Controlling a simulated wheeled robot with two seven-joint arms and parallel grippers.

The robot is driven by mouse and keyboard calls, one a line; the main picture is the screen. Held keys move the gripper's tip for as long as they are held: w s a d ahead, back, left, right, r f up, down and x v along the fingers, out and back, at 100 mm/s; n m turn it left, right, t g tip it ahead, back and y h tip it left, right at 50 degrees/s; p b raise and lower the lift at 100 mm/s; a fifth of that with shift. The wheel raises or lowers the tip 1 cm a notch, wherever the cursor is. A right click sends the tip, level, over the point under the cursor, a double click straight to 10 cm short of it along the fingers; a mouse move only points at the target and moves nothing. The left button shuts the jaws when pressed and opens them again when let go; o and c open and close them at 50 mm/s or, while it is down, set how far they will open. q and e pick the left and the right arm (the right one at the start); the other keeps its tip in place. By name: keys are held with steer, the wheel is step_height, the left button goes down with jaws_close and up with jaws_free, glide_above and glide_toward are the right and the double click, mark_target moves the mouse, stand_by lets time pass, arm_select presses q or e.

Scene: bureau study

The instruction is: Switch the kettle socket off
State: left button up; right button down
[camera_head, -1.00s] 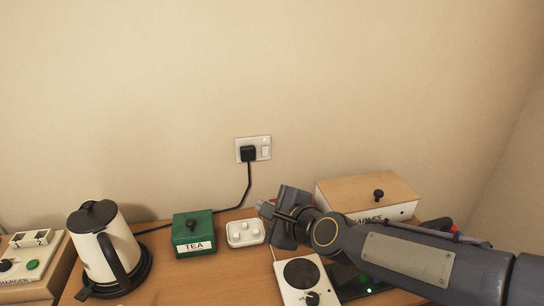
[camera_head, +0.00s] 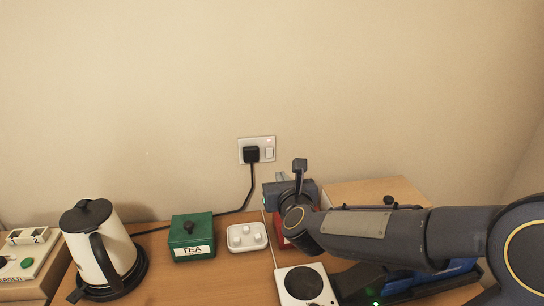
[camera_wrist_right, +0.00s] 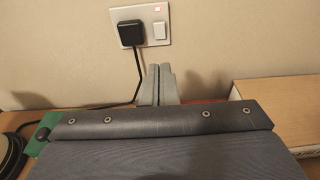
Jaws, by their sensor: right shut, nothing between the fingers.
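The kettle socket (camera_head: 269,142) is a metal wall plate with a black plug (camera_head: 251,154) in its left side and a white rocker switch (camera_head: 269,153) on its right. A small red light shows above the switch in the right wrist view (camera_wrist_right: 158,10). The black cord runs down from the plug to the cream kettle (camera_head: 97,245) on its black base. My right gripper (camera_head: 280,176) is below the socket, apart from it. Its fingers (camera_wrist_right: 158,83) are together and empty, pointing towards the wall below the switch. My left gripper is out of view.
A green tea box (camera_head: 192,238) and a white tray with small white pieces (camera_head: 247,237) stand between kettle and arm. A wooden-topped box (camera_head: 370,190) is behind my right arm. A hotplate (camera_head: 305,287) lies in front. The wall around the socket is clear.

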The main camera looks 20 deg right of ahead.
steer(key=p, duration=0.1)
glide_toward(270, 152)
steer(key=w+f, duration=0.2)
steer(key=w, duration=0.1)
steer(key=shift+w+d+r+p, duration=0.25)
steer(key=shift+w+d+p, duration=0.1)
steer(key=shift+w, duration=0.1)
steer(key=shift+w+d+r+p, duration=0.25)
steer(key=shift+w+p, duration=0.1)
steer(key=shift+w, duration=0.15)
steer(key=shift+w+d, duration=0.2)
steer(key=shift+w, duration=0.45)
